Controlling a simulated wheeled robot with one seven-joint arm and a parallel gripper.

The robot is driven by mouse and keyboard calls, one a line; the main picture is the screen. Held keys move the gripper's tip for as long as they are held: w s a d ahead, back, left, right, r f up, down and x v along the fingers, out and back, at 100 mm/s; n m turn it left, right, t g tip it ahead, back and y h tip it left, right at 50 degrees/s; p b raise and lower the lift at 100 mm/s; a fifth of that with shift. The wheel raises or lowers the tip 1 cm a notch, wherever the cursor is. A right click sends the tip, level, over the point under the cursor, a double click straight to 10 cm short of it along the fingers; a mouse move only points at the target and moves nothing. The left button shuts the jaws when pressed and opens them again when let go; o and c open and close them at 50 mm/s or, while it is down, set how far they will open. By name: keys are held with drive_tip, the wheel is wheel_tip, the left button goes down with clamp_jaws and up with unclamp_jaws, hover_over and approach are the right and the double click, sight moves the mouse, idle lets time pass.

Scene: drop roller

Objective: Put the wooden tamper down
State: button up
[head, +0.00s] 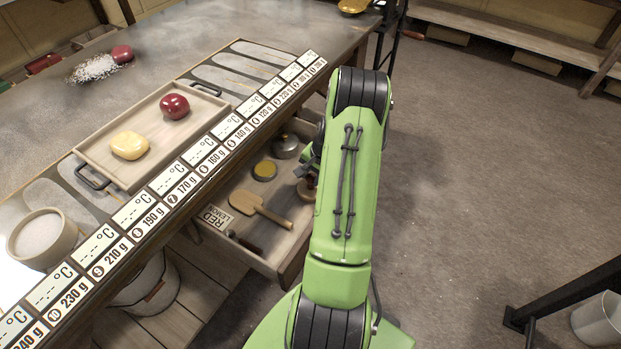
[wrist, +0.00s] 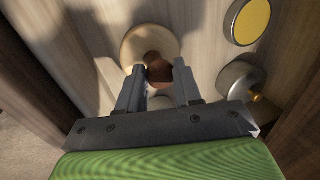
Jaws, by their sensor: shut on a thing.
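The wooden tamper (wrist: 136,45) has a pale round base and a darker brown knob. In the wrist view, my gripper (wrist: 160,76) is shut on the brown knob, one finger on each side. In the head view the tamper (head: 305,190) shows partly at the right side of the open drawer (head: 262,262), and my green arm hides the rest. The tamper is over the drawer's wooden floor. I cannot tell whether its base touches the floor.
In the drawer lie a yellow-topped round tin (head: 264,171), a grey metal pot (head: 285,146), a wooden paddle (head: 262,210) and a dark-handled tool (head: 243,241). The drawer's wall runs close by my gripper. The counter above holds a tray (head: 105,170).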

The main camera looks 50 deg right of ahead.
drive_tip(key=shift+f, duration=0.2)
drive_tip(key=shift+f, duration=0.15)
drive_tip(key=o, duration=1)
